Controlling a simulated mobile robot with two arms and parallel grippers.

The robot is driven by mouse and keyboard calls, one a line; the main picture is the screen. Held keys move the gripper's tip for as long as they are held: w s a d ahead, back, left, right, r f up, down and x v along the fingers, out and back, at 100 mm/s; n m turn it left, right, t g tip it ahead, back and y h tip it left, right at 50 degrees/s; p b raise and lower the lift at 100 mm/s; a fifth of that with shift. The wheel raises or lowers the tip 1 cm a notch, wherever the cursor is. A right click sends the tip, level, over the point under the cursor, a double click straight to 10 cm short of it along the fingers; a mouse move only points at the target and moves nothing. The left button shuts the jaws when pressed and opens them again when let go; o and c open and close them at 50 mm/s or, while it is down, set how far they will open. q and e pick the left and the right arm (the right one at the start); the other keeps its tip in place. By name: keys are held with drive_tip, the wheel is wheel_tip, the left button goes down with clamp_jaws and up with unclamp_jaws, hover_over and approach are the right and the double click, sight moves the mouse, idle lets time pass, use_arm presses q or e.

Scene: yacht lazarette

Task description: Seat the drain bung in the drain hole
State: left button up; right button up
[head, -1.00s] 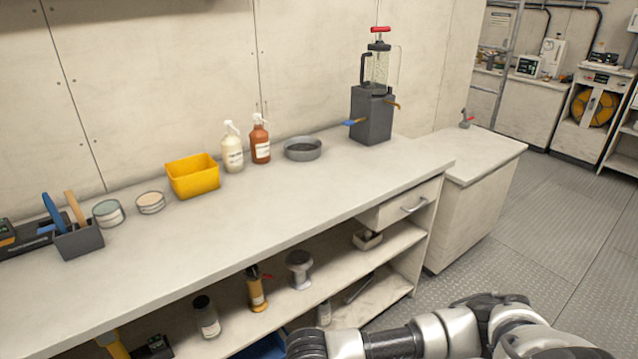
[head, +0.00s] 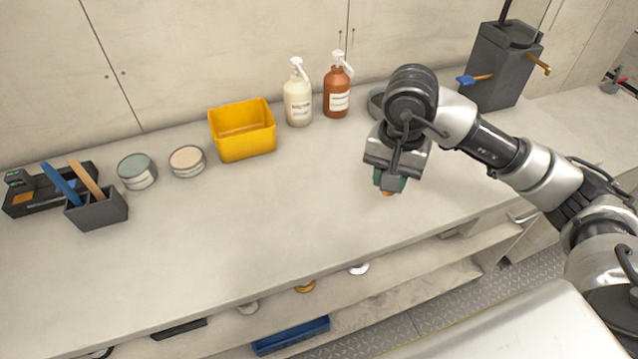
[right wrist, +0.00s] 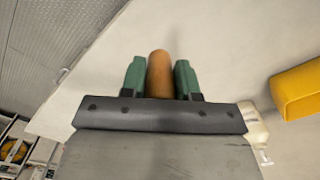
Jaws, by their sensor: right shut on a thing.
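My right gripper (head: 388,186) is above the worktop, pointing down. In the right wrist view its green fingers (right wrist: 160,78) are shut on an orange-brown, round-ended cylindrical piece, which I take to be the drain bung (right wrist: 159,72). In the head view only the tip of the bung (head: 387,193) shows below the fingers. I cannot tell from these views how far it is above the worktop. I cannot make out a drain hole in either view. My left gripper is not in view.
The worktop (head: 250,230) is clear around and in front of the gripper. Along the wall stand a yellow bin (head: 243,130), cream bottle (head: 298,98), red-brown bottle (head: 337,92), and a grey round dish (head: 376,103) partly behind my arm. Two tins and a tool holder (head: 97,210) stand left.

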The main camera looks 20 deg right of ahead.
drive_tip(key=w+a+f, duration=0.1)
drive_tip(key=w+f, duration=0.1)
drive_tip(key=w, duration=0.1)
drive_tip(key=w+a+f+p, duration=0.1)
drive_tip(key=w+a+f, duration=0.1)
drive_tip(key=w, duration=0.1)
drive_tip(key=w+a+f+p, duration=0.1)
drive_tip(key=w+f, duration=0.1)
drive_tip(key=w, duration=0.1)
drive_tip(key=shift+w+a+f, duration=0.2)
drive_tip(key=shift+a+f, duration=0.05)
drive_tip(key=shift+a, duration=0.15)
wheel_tip(320, 180, down, 4)
drive_tip(key=shift+r+p, duration=0.15)
drive_tip(key=shift+p, duration=0.65)
drive_tip(key=shift+f, duration=0.2)
drive_tip(key=shift+f, duration=0.1)
drive_tip(key=shift+f+b, duration=0.15)
drive_tip(key=shift+b, duration=0.15)
drive_tip(key=o, duration=0.9)
